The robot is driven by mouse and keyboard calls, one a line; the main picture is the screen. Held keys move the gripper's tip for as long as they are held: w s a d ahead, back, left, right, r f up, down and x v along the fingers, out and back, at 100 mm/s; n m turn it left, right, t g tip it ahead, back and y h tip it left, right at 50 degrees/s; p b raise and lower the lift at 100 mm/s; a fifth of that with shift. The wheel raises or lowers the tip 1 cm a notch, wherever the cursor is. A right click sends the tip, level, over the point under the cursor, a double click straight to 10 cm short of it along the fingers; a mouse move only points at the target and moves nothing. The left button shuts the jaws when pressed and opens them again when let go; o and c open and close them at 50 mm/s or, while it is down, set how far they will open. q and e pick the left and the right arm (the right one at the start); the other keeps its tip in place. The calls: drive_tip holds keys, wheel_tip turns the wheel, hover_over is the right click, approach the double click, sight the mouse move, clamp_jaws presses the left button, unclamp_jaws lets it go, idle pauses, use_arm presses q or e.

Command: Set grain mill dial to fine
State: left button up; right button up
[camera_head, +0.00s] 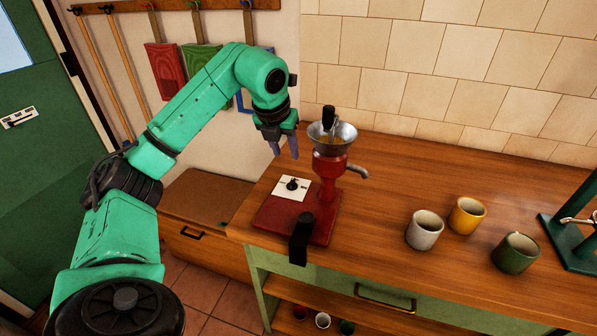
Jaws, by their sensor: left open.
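The red grain mill (328,187) stands on the left end of the wooden counter. It has a metal hopper (345,131) on top, a black knob above that, and a spout to the right. A black dial (292,184) sits on a white plate (283,194) on the left of its red base; its marks are too small to read. A black handle (301,238) is at the base's front. My left gripper (285,151) is open and empty, pointing down above and behind the dial, left of the hopper and apart from the mill. My right gripper is not in view.
White (424,231), yellow (467,216) and green (515,254) mugs stand on the counter's right half. A green stand (572,235) is at the right edge. A wooden chest (207,205) stands left of the counter. The counter between mill and mugs is clear.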

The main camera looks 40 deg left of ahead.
sight(292, 180)
use_arm(q)
drive_tip(key=p+x, duration=0.1)
drive_tip(key=x, duration=1.1)
drive_tip(key=shift+s+a, duration=0.1)
drive_tip(key=shift+s, duration=0.05)
drive_tip(key=shift+f, duration=0.4)
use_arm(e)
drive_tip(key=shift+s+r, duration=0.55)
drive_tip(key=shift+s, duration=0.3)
use_arm(q)
clamp_jaws()
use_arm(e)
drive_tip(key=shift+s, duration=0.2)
